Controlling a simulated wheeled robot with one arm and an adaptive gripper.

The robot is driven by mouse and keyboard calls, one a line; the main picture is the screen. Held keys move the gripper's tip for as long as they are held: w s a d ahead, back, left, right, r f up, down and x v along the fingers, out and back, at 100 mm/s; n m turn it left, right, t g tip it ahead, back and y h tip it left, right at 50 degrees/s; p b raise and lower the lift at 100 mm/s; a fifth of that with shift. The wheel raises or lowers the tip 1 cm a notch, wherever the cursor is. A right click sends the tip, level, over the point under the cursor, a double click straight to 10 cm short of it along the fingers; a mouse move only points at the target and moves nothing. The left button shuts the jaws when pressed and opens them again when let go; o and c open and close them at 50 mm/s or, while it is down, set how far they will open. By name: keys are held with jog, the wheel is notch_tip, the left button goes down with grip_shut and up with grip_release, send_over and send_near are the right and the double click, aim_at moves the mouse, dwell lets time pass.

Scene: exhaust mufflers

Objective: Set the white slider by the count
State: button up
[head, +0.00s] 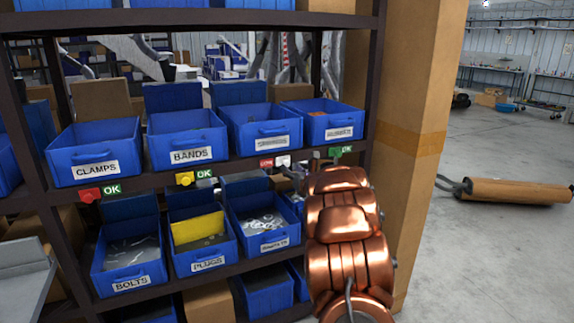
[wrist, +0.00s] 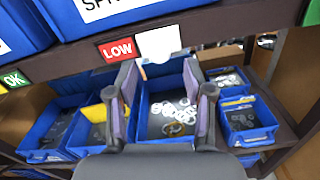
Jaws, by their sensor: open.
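The white slider (wrist: 158,43) sits on the shelf edge just right of a red LOW label (wrist: 118,49). It also shows in the head view (head: 283,160), below the springs bin (head: 262,142). My gripper (wrist: 161,68) is open and empty. In the wrist view its fingertips lie left and right of the slider's lower part; I cannot tell whether they touch it. The springs bin's front (wrist: 20,25) is cut off at the wrist view's top; in the head view its contents are too small to count. My copper-coloured arm covers part of the shelf at right.
Other bins, clamps (head: 75,168) and bands (head: 215,150), have a red slider (head: 90,195) and a yellow slider (head: 185,178), each beside an OK label. A green OK label (head: 342,150) is at right. Lower bins (wrist: 258,138) stand below my gripper.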

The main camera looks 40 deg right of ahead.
aim_at(287, 165)
jog(key=shift+p+x, duration=0.5)
jog(key=shift+x, duration=1.9)
jog(key=shift+r, duration=0.1)
grip_shut()
